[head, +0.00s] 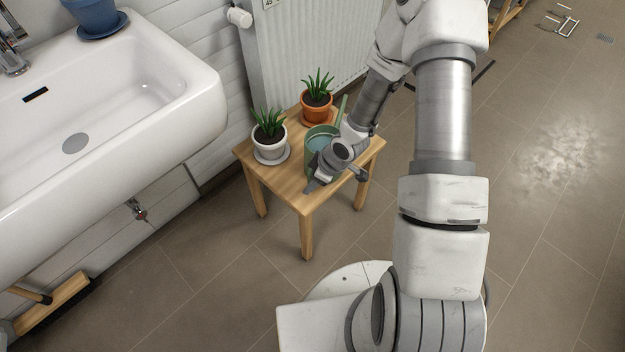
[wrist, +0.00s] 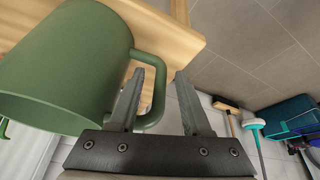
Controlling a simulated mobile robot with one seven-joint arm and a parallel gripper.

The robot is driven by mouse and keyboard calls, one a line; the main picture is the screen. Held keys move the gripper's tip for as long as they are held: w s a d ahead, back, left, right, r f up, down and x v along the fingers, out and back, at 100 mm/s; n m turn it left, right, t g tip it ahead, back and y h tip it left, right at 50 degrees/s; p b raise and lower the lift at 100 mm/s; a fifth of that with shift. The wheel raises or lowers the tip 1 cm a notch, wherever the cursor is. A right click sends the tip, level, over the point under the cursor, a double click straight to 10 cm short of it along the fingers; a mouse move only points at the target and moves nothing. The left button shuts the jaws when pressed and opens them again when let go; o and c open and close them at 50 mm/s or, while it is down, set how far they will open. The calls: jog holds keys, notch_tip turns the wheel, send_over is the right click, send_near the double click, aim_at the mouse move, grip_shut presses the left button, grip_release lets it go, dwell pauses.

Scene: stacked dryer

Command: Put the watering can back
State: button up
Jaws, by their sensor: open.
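The green watering can (head: 312,131) stands on the small wooden stool (head: 298,195), with its spout rising toward the back right. My gripper (head: 324,178) is at the can's near side and partly hides it in the head view. In the wrist view, the can (wrist: 65,65) fills the left, and its loop handle (wrist: 158,90) shows between the two fingers of my gripper (wrist: 160,73). The fingers are apart, with the left one overlapping the handle's opening. I cannot tell whether either finger touches the handle.
A plant in a white pot (head: 270,140) and one in a terracotta pot (head: 317,100) share the stool. A sink (head: 150,130) with a blue pot (head: 95,14) is at left. A radiator (head: 305,45) stands behind.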

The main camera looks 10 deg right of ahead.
jog(key=p+v, duration=0.6)
jog(key=v, duration=0.6)
jog(key=s+d+r+m+t+h, duration=0.1)
jog(key=d+r+m+h, duration=0.25)
jog(key=r, duration=0.65)
jog(key=d+r+m+h, duration=0.2)
jog(key=d+r, duration=0.2)
jog(key=r, duration=0.7)
jog(key=s+a+r+m+t+y, duration=0.1)
jog(key=s+a+r+m, duration=0.2)
jog(key=s+r, duration=0.4)
jog(key=s+a+r+m+t+y, duration=0.1)
jog(key=s+a+r+m, duration=0.2)
jog(key=s+r, duration=0.4)
notch_tip(320, 180, up, 17)
jog(key=p, duration=1.6)
jog(key=shift+d+p, duration=0.15)
jog(key=shift+p, duration=0.15)
jog(key=shift+s+f, duration=0.1)
jog(key=shift+f, duration=0.05)
